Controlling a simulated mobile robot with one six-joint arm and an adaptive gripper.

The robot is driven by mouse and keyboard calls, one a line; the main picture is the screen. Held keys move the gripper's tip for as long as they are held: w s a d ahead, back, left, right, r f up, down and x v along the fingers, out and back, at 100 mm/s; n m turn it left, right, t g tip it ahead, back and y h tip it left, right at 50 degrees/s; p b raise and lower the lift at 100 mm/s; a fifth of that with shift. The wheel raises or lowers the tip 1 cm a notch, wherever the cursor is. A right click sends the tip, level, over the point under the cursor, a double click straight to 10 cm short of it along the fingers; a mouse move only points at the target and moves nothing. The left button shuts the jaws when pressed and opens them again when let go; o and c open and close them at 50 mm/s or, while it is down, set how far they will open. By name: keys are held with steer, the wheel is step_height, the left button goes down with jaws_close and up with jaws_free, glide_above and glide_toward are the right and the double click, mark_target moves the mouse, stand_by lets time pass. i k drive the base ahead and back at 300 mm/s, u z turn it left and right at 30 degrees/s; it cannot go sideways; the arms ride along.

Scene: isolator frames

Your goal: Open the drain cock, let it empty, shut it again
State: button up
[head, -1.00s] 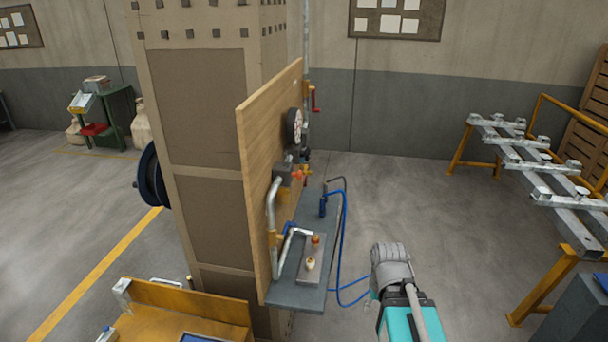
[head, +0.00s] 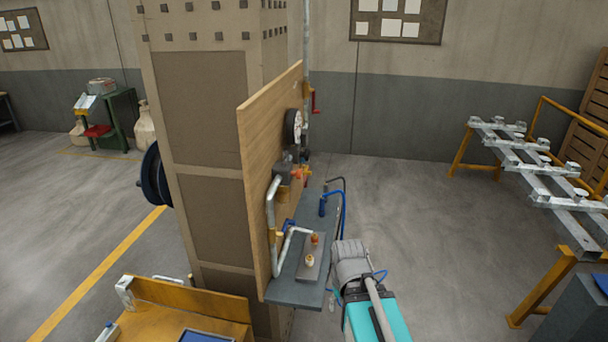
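A wooden panel (head: 258,130) stands against a column and carries grey pipework (head: 271,205), a round gauge (head: 293,127) and small fittings. An orange-red part (head: 299,173) sits at the middle fitting, and a blue part (head: 289,225) sits low by the pipe's end. A red handle (head: 315,102) is on the upright pipe behind. I cannot tell which is the drain cock or whether it is open. My arm's grey end (head: 350,262) is at the right of the shelf below the panel, apparently apart from the fittings. My gripper's fingers cannot be made out.
The grey shelf (head: 292,291) bears a plate with two small knobs and a blue tool (head: 322,206) with a hose. An orange bench (head: 170,304) stands lower left. A metal rack (head: 545,175) stands right. The floor between shelf and rack is clear.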

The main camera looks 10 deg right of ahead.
mark_target(305, 172)
steer(key=u, duration=0.05)
steer(key=i, duration=1)
steer(key=z, duration=0.05)
